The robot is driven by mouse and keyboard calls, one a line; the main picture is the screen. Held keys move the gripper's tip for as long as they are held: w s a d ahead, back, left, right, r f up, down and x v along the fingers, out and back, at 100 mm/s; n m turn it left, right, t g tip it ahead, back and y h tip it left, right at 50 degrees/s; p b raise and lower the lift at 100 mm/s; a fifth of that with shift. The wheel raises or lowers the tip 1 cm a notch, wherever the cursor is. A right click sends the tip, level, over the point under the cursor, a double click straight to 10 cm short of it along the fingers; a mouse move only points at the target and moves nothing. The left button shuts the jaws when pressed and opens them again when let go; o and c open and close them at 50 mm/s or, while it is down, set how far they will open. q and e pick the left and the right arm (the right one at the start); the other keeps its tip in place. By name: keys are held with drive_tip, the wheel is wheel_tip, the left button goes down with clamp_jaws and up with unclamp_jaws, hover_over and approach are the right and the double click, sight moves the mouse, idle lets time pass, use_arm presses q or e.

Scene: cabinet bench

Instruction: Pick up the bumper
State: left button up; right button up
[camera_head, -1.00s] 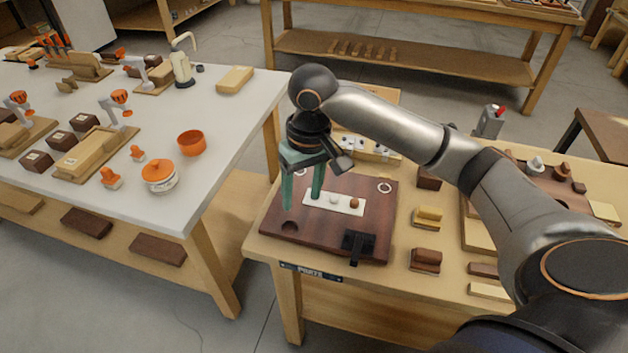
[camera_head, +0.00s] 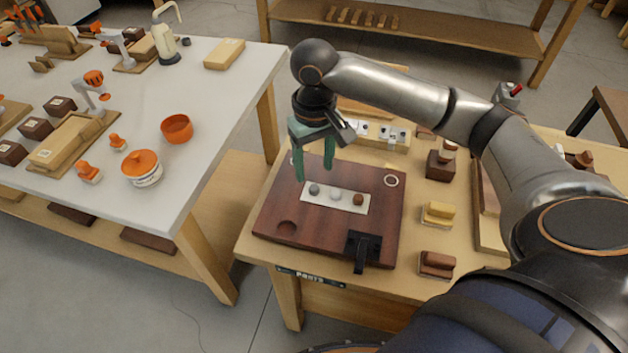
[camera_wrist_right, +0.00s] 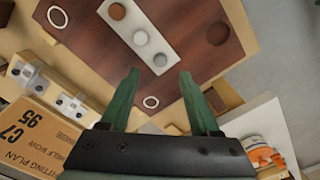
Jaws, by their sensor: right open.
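Three small round bumpers sit in a row on a white strip (camera_head: 348,207) on a dark brown board: a grey one (camera_head: 314,189), a white one (camera_head: 336,194) and a brown one (camera_head: 358,199). The wrist view also shows the brown one (camera_wrist_right: 117,11), the white one (camera_wrist_right: 140,38) and the grey one (camera_wrist_right: 160,59). My right gripper (camera_head: 314,172) is open and empty with green fingers pointing down. It hangs over the back left of the board, close to the grey bumper. In the right wrist view the grey bumper lies just beyond the fingertips (camera_wrist_right: 159,74). My left gripper is out of view.
The brown board (camera_head: 300,240) carries a black bracket (camera_head: 362,247), a round recess and white rings. Wooden blocks (camera_head: 437,213) stand to its right. A box labelled fitting plan (camera_wrist_right: 38,135) and a fittings rack (camera_head: 383,136) lie behind. A white table (camera_head: 215,110) stands left.

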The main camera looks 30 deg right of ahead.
sight(314, 187)
drive_tip(key=shift+f, duration=0.3)
wheel_tip(314, 187, down, 4)
drive_tip(key=shift+f+b, duration=0.25)
drive_tip(key=shift+b, duration=0.3)
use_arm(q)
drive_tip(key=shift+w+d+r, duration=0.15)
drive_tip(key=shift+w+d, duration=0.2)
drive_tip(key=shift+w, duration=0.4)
use_arm(e)
drive_tip(key=shift+f, duration=0.2)
drive_tip(key=shift+c, duration=0.2)
drive_tip(key=c, duration=0.5)
clamp_jaws()
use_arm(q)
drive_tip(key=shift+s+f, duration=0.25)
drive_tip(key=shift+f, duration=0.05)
use_arm(e)
drive_tip(key=shift+r, duration=0.1)
